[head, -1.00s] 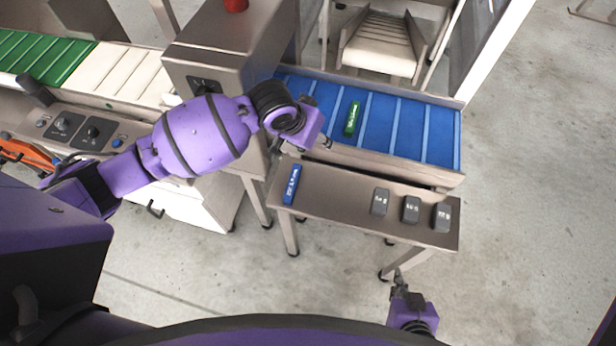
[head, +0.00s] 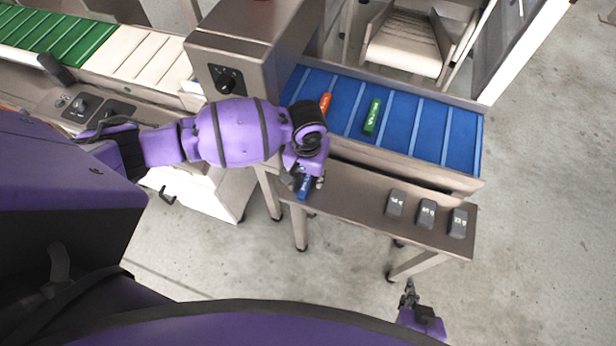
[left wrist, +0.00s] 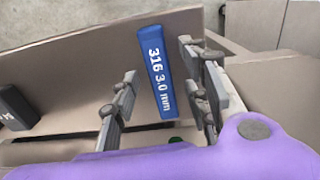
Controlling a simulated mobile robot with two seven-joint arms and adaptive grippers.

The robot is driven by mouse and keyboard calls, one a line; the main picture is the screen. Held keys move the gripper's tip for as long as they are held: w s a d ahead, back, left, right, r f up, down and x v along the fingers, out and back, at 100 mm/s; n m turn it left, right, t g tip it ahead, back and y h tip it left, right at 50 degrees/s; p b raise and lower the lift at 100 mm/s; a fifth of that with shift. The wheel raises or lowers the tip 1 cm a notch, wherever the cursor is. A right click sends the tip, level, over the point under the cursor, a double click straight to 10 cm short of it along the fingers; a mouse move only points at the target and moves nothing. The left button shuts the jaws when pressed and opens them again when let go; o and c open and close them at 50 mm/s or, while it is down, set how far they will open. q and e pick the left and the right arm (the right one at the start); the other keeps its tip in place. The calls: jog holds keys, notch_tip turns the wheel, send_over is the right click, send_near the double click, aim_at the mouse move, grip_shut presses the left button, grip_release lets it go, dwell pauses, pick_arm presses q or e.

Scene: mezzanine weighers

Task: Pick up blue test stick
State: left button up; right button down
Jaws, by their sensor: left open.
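The blue test stick (head: 304,190) lies on the steel shelf (head: 350,194) in front of the blue conveyor, partly hidden by my left gripper (head: 308,180) in the head view. In the left wrist view the stick (left wrist: 157,72) is a flat blue bar with white "316 3.0 mm" lettering. My left gripper is open, its fingers (left wrist: 158,78) on either side of the stick, with visible gaps. Whether the fingertips reach down to its level is unclear. My right gripper (head: 409,292) hangs low at the bottom right, away from the shelf; its jaw state is too small to tell.
A green stick (head: 372,116) and an orange stick (head: 325,103) lie on the blue belt (head: 432,130). A steel housing (head: 243,55) rises behind my left arm. The shelf's middle is clear.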

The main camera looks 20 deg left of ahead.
pick_arm(q)
jog(key=shift+c, duration=0.3)
grip_shut()
jog(key=shift+r, duration=0.1)
